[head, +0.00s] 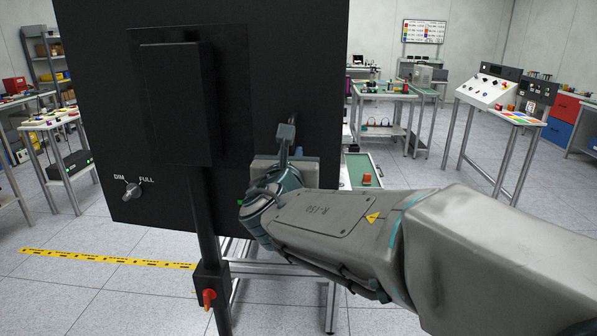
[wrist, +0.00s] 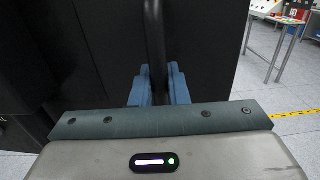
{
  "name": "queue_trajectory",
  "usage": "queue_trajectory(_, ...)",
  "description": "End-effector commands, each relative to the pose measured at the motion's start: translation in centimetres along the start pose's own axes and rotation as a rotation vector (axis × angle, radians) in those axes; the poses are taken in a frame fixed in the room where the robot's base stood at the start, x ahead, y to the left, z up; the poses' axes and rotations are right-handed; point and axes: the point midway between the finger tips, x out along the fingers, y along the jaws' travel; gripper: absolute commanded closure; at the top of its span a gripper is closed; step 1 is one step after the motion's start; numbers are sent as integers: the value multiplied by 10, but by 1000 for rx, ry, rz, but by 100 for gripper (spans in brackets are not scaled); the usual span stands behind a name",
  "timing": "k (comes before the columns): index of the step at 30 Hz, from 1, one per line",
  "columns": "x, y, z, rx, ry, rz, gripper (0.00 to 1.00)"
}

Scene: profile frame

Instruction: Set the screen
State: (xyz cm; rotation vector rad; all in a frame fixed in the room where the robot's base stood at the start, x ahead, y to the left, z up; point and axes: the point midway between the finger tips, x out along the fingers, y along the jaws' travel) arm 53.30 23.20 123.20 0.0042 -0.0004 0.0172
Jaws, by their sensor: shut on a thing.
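The screen (head: 100,110) is a large black panel, its near face towards me, filling the left and middle of the head view. A rotary knob (head: 132,191) on it sits between the words DIM and FULL. My gripper (head: 289,132) is at the panel's right part, its blue-grey fingers also in the wrist view (wrist: 158,82). They are shut on a dark upright bar (wrist: 154,35), which looks like a handle of the screen. The bar's lower end is hidden. A black post (head: 203,225) below carries a box with a red knob (head: 209,297).
Yellow-black tape (head: 105,259) runs along the floor at left. A green-topped bench (head: 357,165) with an orange item stands behind the panel at right. Side tables stand at left, and a control desk (head: 492,90) at right. The floor at front left is open.

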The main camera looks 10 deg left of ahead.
Motion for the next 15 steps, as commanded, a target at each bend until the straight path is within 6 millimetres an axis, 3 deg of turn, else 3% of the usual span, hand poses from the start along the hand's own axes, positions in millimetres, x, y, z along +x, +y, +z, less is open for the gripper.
queue_trajectory(6,17,-2,-1,2,0,-1,100)
queue_trajectory(15,22,-3,1,2,-1,-3,100)
